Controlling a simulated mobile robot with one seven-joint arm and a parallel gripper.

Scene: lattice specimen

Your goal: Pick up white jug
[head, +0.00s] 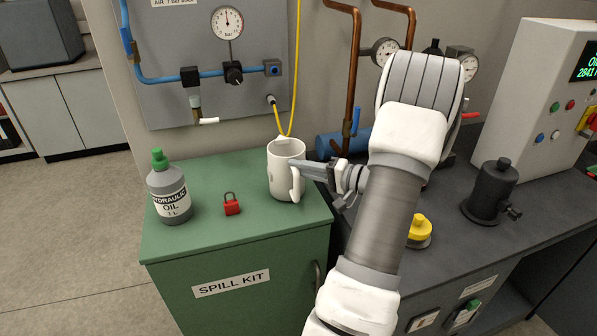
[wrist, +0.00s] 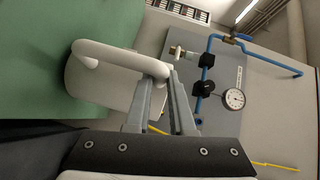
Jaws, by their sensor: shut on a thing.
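The white jug (head: 285,170) stands upright on the green spill kit cabinet (head: 250,245), near its right back edge. Its handle faces my arm in the head view. My gripper (head: 298,166) reaches in from the right at the jug's upper part. I cannot tell whether the jug's base touches the cabinet top.
A grey hydraulic oil bottle (head: 169,190) with a green cap and a red padlock (head: 231,204) stand left of the jug. Behind is a wall panel with a gauge (head: 227,22) and a yellow hose (head: 294,80). A dark bench (head: 455,225) with a yellow-topped item (head: 419,228) lies right.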

